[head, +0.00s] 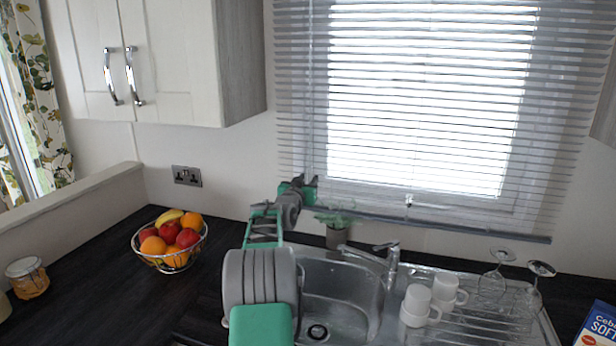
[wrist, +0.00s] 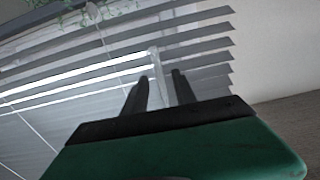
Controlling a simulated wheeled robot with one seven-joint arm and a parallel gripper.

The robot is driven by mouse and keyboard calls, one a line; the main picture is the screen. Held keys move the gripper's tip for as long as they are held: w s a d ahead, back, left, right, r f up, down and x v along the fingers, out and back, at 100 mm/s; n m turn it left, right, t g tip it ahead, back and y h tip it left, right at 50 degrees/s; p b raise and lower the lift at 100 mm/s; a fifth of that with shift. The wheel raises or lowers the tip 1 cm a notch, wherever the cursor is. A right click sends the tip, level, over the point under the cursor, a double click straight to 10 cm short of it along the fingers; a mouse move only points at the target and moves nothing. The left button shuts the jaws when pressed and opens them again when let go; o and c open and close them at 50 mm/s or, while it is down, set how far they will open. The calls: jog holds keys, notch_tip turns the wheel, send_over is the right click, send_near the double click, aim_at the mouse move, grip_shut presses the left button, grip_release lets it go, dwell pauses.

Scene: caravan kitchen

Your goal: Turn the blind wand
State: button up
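The grey slatted blind (head: 300,80) hangs over the window, and its slats also show in the wrist view (wrist: 90,75). A pale, thin blind wand (wrist: 155,62) shows in the wrist view against the slats. Its lower part lies between the two dark fingers of my gripper (wrist: 160,75). The fingers stand apart with gaps on each side of the wand, so my gripper looks open around it. I cannot tell how deep the wand sits. In the head view my gripper (head: 309,183) is at the blind's lower left, and the wand cannot be made out there.
A potted plant (head: 338,236) stands below my gripper, behind the sink (head: 340,290) and tap (head: 380,255). White cups (head: 416,300) and upturned glasses (head: 495,280) are on the drainer. A fruit bowl (head: 170,243) is on the left counter. A wall cupboard (head: 160,60) hangs upper left.

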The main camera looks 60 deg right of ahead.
jog(key=shift+d, duration=0.3)
jog(key=shift+c, duration=0.2)
grip_shut()
